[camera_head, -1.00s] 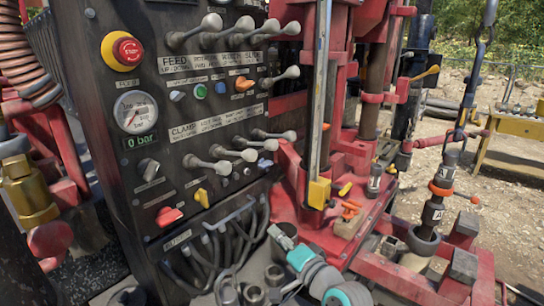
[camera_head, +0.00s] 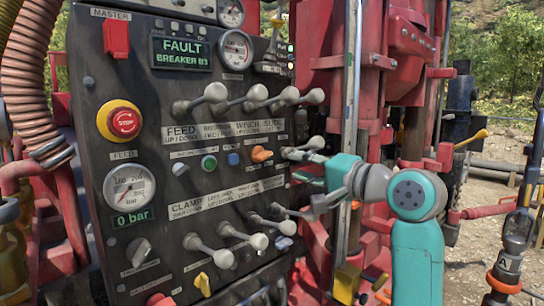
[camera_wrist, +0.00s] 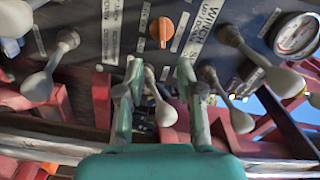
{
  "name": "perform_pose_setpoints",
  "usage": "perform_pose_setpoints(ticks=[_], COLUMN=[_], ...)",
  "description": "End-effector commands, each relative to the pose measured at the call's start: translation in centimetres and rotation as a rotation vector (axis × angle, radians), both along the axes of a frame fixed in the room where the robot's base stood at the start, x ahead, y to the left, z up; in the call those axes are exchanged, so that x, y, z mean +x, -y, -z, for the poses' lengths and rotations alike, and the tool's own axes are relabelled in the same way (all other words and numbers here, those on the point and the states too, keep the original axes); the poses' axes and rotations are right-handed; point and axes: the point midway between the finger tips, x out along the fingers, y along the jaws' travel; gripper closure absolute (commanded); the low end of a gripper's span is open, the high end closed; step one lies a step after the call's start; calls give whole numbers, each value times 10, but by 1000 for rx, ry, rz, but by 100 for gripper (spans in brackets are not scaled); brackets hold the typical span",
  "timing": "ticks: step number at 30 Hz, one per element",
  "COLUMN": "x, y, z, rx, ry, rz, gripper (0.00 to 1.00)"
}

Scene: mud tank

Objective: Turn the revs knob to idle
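An orange knob (camera_head: 262,154) sits on the black control panel (camera_head: 150,95), at the right end of a row of small coloured controls. It also shows in the wrist view (camera_wrist: 161,30), just beyond the fingertips. Its label is too small to read, so I cannot tell whether it is the revs knob. My gripper (camera_head: 298,168) is in front of the panel's right side, close to the orange knob and apart from it. In the wrist view my gripper (camera_wrist: 159,72) has its two fingers spread, with a cream-tipped lever (camera_wrist: 165,114) showing between them.
Cream-tipped levers (camera_head: 216,92) stick out above the orange knob, and more levers (camera_head: 258,241) stick out below. A red emergency stop (camera_head: 124,122), a gauge (camera_head: 130,188) reading 0 bar and a FAULT display (camera_head: 180,51) are on the panel. A metal pole (camera_head: 350,90) stands right.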

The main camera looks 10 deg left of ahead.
Motion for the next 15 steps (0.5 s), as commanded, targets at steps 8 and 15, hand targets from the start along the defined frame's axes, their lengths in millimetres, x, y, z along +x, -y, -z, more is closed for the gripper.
perform_pose_setpoints(ticks=[8,15], x=[14,40], y=[-20,-54], z=[-3,-3], rx=[-2,-2], ry=[-3,-2], rz=[-6,-5], gripper=[64,64])
